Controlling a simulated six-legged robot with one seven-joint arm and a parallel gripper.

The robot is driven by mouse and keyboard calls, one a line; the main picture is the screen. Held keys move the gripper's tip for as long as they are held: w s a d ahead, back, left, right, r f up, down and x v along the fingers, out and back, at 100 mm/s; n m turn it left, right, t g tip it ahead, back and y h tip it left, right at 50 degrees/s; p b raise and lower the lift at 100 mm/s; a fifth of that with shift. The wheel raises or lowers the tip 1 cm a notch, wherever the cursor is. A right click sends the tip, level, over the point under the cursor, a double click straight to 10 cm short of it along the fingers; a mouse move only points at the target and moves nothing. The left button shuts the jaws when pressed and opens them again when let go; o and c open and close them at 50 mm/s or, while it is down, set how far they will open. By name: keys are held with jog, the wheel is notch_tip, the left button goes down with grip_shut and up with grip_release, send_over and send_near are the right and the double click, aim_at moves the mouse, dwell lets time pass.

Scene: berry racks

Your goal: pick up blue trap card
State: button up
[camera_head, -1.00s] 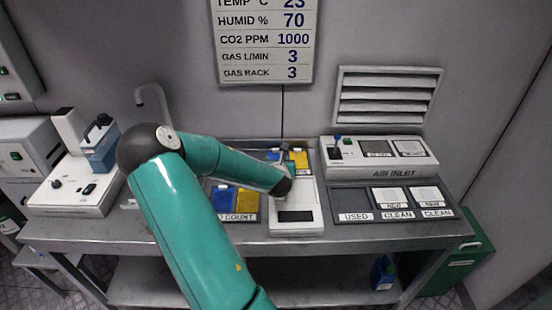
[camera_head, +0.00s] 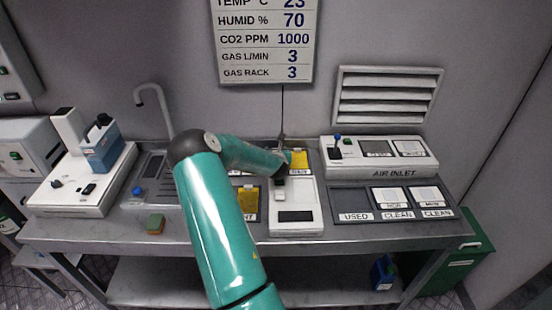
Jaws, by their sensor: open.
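My arm reaches over the bench, and my gripper (camera_head: 281,148) shows as a small grey shape beyond the wrist, at the back tray. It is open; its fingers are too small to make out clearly. A blue card (camera_head: 287,156) shows in part in the back tray, right beside the gripper, with a yellow card (camera_head: 299,160) to its right. I cannot tell whether the gripper touches the blue card. The front tray holds another yellow card (camera_head: 248,203); the blue card place to its left is hidden behind my arm.
A white device (camera_head: 296,216) with a dark window stands in the middle. To its right are a tray marked USED and CLEAN (camera_head: 352,202) and the air inlet box (camera_head: 400,173). A sink and white apparatus (camera_head: 85,185) are at left.

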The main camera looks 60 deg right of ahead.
jog(key=shift+w+d+f, duration=0.15)
jog(key=shift+d, duration=0.1)
jog(key=c, duration=1)
jog(key=shift+c, duration=0.2)
